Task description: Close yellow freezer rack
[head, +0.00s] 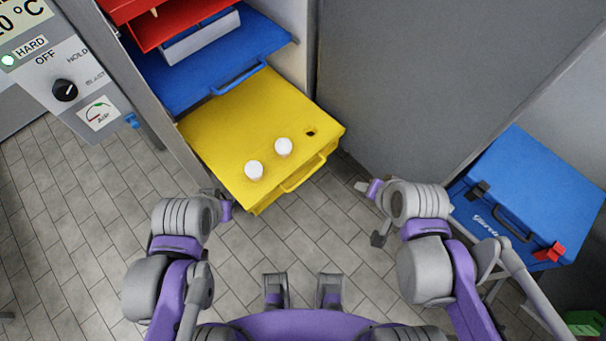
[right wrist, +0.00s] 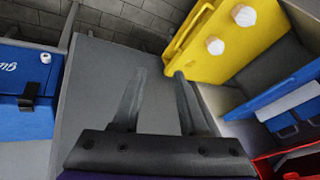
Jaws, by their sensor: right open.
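The yellow freezer rack (head: 225,125) is pulled out towards me, with two white round pieces and a dark hole on its top. Its handle (head: 303,174) is on the front edge. The rack also shows at the upper right of the right wrist view (right wrist: 228,60). My right gripper (right wrist: 160,75) is open and empty; one fingertip appears close to the rack's front in that view, but I cannot tell whether it touches. In the head view it is right of the rack. My left gripper (head: 217,200) is near the rack's front left corner, its fingers mostly hidden.
A blue rack (head: 195,75) and red racks (head: 180,22) are behind the yellow one. The grey freezer door (head: 400,80) stands open on the right. A blue cool box (head: 530,190) is at the far right. Tiled floor (head: 285,235) in front is clear.

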